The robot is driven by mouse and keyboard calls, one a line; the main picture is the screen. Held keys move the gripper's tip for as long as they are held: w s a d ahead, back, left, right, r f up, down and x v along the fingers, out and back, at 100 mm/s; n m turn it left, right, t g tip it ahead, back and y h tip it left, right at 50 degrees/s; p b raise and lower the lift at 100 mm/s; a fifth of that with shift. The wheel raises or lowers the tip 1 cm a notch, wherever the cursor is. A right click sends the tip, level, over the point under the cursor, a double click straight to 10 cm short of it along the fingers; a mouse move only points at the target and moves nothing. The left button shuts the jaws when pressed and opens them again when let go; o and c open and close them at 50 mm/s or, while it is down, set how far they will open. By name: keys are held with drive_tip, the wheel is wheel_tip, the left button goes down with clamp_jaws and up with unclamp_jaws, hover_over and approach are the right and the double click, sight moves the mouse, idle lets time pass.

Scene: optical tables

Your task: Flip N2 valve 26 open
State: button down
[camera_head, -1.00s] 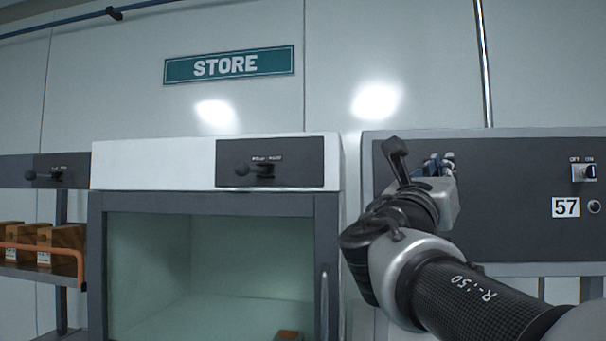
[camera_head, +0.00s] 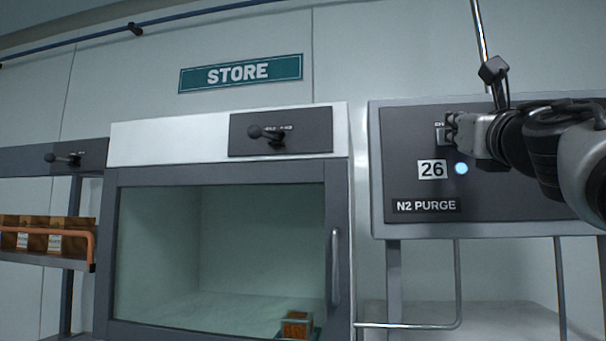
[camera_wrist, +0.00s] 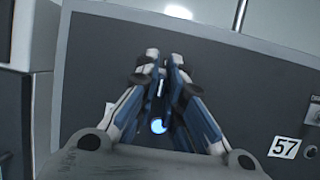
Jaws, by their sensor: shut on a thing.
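N2 valve 26 (camera_head: 439,135) is on the dark "N2 PURGE" panel, above the "26" label (camera_head: 432,169). Only the left edge of its light plate shows; my fingers hide its knob and setting. My gripper (camera_head: 450,130) reaches in from the right and is shut on the knob. A round lamp (camera_head: 461,168) beside the label glows pale blue. In the wrist view, my gripper (camera_wrist: 163,58) has its fingertips close together against the panel, with the lit lamp (camera_wrist: 159,126) visible between the fingers.
The wrist view shows a "57" label (camera_wrist: 284,148) farther right on the same panel. A glass-fronted cabinet (camera_head: 230,175) stands left of the panel, with a lever (camera_head: 270,135) on top and a small brown box (camera_head: 296,325) inside. A rail shelf (camera_head: 45,258) is at far left.

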drive_tip(key=n+y, duration=0.1)
drive_tip(key=y, duration=0.1)
drive_tip(key=d+n+y, duration=0.1)
drive_tip(key=y, duration=0.2)
drive_tip(key=shift+d+n, duration=0.1)
drive_tip(key=shift+n, duration=0.2)
drive_tip(key=shift+d+n+y+p, duration=0.15)
drive_tip(key=shift+n+y, duration=0.4)
drive_tip(key=shift+y, duration=0.55)
drive_tip(key=shift+d+n+y+p, duration=0.15)
drive_tip(key=shift+n+y, duration=0.4)
drive_tip(key=shift+y, duration=0.55)
drive_tip(key=shift+a+y, duration=0.1)
drive_tip(key=shift+y, duration=0.3)
drive_tip(key=c, duration=2)
unclamp_jaws()
drive_tip(key=shift+g, duration=0.3)
drive_tip(key=v, duration=1.2)
drive_tip(key=shift+w, duration=0.15)
